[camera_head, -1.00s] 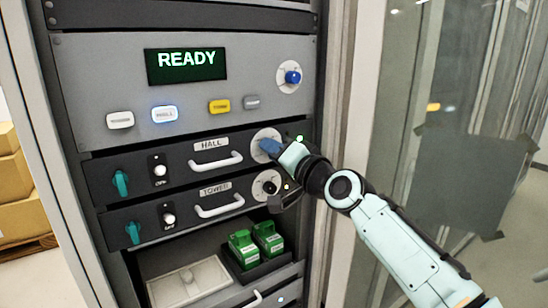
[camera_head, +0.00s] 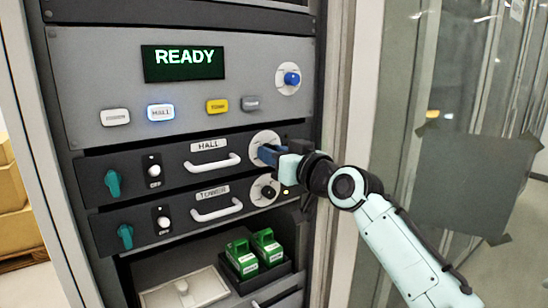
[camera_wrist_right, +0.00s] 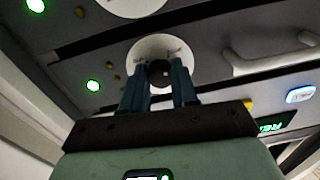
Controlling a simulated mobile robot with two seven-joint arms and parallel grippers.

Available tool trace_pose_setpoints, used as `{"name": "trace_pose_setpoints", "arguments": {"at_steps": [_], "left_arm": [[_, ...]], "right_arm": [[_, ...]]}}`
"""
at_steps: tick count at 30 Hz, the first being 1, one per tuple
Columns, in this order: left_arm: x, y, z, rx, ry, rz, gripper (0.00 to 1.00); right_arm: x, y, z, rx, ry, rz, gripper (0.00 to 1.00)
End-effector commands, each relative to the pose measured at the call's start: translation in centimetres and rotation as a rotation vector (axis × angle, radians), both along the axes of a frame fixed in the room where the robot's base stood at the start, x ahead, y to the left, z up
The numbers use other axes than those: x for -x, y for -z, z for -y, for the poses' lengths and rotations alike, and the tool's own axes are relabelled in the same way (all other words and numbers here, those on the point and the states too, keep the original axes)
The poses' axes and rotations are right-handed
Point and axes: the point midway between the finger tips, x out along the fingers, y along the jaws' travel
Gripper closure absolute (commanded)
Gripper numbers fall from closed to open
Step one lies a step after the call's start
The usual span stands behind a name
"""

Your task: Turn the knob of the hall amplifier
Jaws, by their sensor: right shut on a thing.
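The hall amplifier (camera_head: 133,166) is the black rack unit labelled HALL, with a teal handle at its left and a small switch over an OFF mark. Its round pale dial plate (camera_head: 262,139) is at the right end. My right gripper (camera_head: 270,152) reaches it from the right, its blue fingers hiding the knob in the head view. In the right wrist view the dark knob (camera_wrist_right: 159,72) sits between the fingertips of my right gripper (camera_wrist_right: 159,82), and the gripper is shut on it. My left gripper is not in view.
Above is a grey panel (camera_head: 90,75) with a READY display (camera_head: 183,63), several buttons and a blue knob (camera_head: 291,78). Below is the TOWER unit (camera_head: 145,220) with its own dark knob. Green blocks (camera_head: 241,258) stand in a bay beneath. A rack post (camera_head: 342,100) is close on the right.

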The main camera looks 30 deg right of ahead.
Motion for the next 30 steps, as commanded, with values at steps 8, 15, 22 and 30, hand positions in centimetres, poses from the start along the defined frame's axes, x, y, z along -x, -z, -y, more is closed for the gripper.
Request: {"name": "trace_pose_setpoints", "arguments": {"at_steps": [8, 15, 22, 30], "left_arm": [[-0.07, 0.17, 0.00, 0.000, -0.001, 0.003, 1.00], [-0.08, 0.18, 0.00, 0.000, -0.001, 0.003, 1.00], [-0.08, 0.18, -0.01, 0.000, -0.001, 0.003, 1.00], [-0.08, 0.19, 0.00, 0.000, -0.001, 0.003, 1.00]], "right_arm": [[0.00, 0.00, -0.02, 0.076, -0.001, 0.006, 1.00], [0.01, -0.04, -0.01, 0.090, -0.001, 0.008, 1.00], [0.01, -0.04, 0.00, 0.089, 0.000, 0.008, 1.00], [0.01, -0.03, 0.01, 0.088, 0.000, 0.007, 0.46]]}}
